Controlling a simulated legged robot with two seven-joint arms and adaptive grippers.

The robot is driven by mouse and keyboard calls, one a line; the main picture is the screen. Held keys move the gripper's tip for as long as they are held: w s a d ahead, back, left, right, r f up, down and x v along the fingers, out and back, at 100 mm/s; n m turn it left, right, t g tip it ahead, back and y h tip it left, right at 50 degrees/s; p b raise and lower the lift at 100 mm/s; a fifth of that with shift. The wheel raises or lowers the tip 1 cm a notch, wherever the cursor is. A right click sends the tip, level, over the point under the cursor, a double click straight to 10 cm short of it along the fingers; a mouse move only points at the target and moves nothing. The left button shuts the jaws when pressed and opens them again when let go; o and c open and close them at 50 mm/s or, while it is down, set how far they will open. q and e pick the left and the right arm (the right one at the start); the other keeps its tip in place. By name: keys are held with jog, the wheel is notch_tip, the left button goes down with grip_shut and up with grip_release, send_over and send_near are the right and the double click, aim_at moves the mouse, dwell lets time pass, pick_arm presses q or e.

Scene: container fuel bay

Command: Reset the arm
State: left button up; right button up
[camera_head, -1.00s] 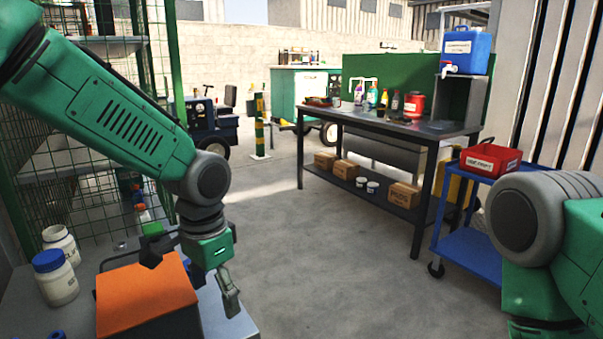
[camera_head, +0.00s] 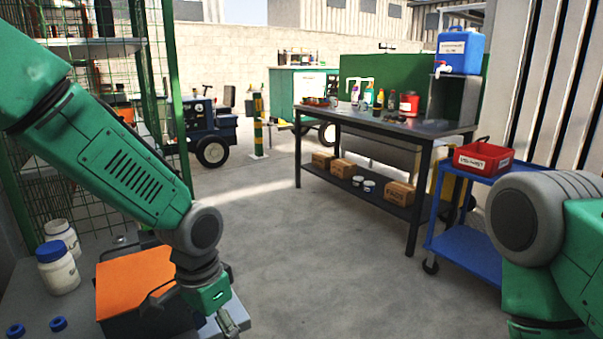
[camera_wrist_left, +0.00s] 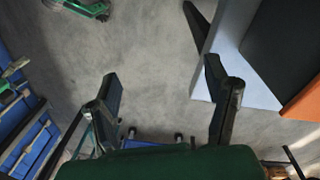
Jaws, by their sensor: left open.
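My left arm comes in from the left in the head view.
Two white jars, one with a blue lid (camera_head: 52,250), stand on the grey bench (camera_head: 75,305) near blue caps (camera_head: 58,324). A dark workbench (camera_head: 400,122) with bottles stands ahead. A blue cart (camera_head: 465,238) carries a red bin (camera_head: 484,158). The floor between is clear.

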pick_arm(q)
jog(key=s+a+f+n, duration=0.2)
jog(key=s+a+f, duration=0.1)
jog(key=s+f, duration=0.6)
jog(key=s+a+f+n, duration=0.35)
jog(key=s+f, duration=0.45)
jog(key=f, duration=0.3)
jog(key=s+a+f+n+y, duration=0.1)
jog(key=s+a+f, duration=0.1)
jog(key=s+a, duration=0.4)
jog(key=s, duration=0.3)
jog(key=shift+a+t, duration=0.2)
jog(key=shift+t, duration=0.2)
jog(key=shift+a, duration=0.2)
